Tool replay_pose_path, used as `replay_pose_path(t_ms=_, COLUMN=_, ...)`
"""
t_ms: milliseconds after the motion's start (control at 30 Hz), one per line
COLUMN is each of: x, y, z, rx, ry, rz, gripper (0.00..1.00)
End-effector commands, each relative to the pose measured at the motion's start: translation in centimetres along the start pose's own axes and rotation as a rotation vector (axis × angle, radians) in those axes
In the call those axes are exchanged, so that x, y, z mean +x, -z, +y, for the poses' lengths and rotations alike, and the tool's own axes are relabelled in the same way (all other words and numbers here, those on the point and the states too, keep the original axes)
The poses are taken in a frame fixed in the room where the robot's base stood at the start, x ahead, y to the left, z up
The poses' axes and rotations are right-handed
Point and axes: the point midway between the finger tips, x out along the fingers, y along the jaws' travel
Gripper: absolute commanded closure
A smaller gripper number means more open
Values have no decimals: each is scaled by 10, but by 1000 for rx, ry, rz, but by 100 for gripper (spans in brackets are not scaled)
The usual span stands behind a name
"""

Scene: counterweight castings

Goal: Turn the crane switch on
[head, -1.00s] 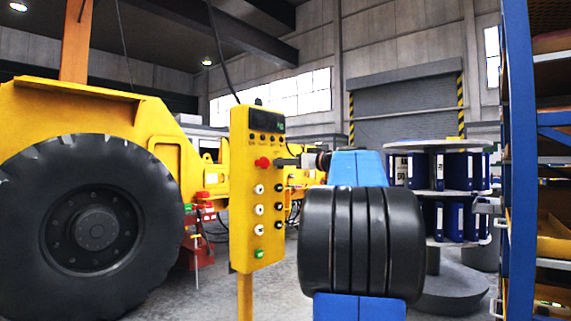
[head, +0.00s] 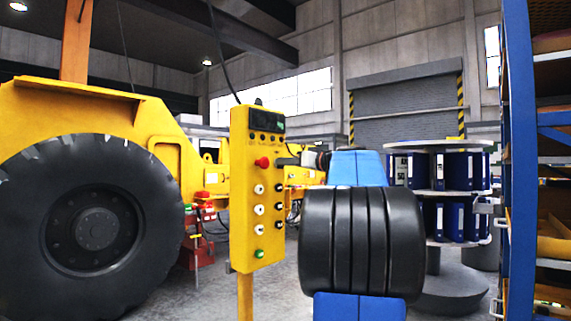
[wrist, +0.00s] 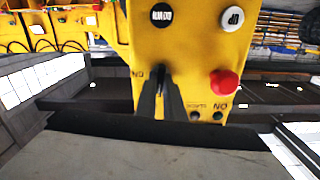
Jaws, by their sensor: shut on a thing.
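The yellow control box (head: 257,200) stands on a post left of centre in the head view, with a red button (head: 262,162) and rows of white and black buttons. My gripper (head: 284,161) reaches the box's upper right part from the right. In the wrist view the box (wrist: 190,50) hangs upside down in the picture, with the red button (wrist: 225,83) to the right of my gripper (wrist: 163,75). The dark fingers are shut together on the crane switch at the box's face. They hide the switch, so its position cannot be told. An ON label sits left of the fingers.
A big-wheeled yellow machine (head: 95,215) stands at left. A round rack of blue binders (head: 440,170) and a blue shelf frame (head: 518,160) stand at right. My own arm covers the middle of the head view. Grey floor shows between.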

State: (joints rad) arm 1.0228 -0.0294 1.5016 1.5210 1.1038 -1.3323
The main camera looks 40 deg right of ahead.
Motion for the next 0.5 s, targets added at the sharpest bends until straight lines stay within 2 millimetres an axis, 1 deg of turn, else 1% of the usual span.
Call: replay_pose_path(t_ms=500, x=0, y=0, z=2, rx=465, ry=-1, rz=0, gripper=100)
